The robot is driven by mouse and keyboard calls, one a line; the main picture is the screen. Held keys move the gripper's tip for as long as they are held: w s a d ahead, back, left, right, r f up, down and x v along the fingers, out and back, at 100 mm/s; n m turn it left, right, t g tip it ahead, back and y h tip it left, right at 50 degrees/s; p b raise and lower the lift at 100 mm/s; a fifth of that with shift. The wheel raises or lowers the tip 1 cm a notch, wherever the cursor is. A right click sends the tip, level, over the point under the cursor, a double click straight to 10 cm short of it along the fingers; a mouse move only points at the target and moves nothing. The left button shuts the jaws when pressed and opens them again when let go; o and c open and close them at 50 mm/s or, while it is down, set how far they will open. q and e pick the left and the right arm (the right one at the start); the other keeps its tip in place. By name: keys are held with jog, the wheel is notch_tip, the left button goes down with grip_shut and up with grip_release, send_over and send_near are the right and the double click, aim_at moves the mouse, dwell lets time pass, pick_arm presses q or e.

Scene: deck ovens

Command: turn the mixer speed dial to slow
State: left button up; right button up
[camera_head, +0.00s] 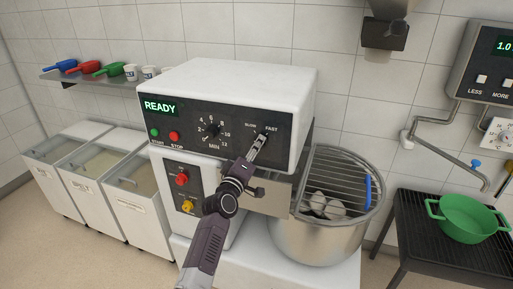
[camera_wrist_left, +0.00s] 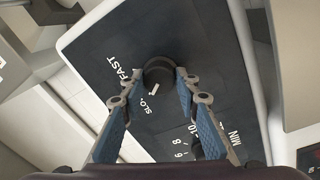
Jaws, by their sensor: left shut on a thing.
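The mixer speed dial is a dark round knob (camera_wrist_left: 158,72) on the mixer's black front panel (camera_head: 225,155). The words SLOW and FAST stand beside it. In the left wrist view its white mark points towards the SLOW label, which a finger partly covers. My left gripper (camera_head: 264,138) reaches up to the dial from below and hides most of it in the head view. In the left wrist view the two blue-padded fingers (camera_wrist_left: 162,82) have their tips on either side of the dial, shut on it. My right gripper is not in view.
A timer dial (camera_head: 211,131), green and red buttons and a READY display (camera_head: 160,106) share the panel. Below are a red knob (camera_head: 181,180) and a yellow knob (camera_head: 187,206). A steel bowl (camera_head: 318,242) with a wire guard stands right of my arm. Bins stand at left.

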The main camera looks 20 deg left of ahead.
pick_arm(q)
jog(key=o, duration=1.2)
jog(key=shift+c, duration=0.2)
jog(key=s, duration=1.2)
jog(key=shift+a+f, duration=0.4)
jog(key=shift+f, duration=0.05)
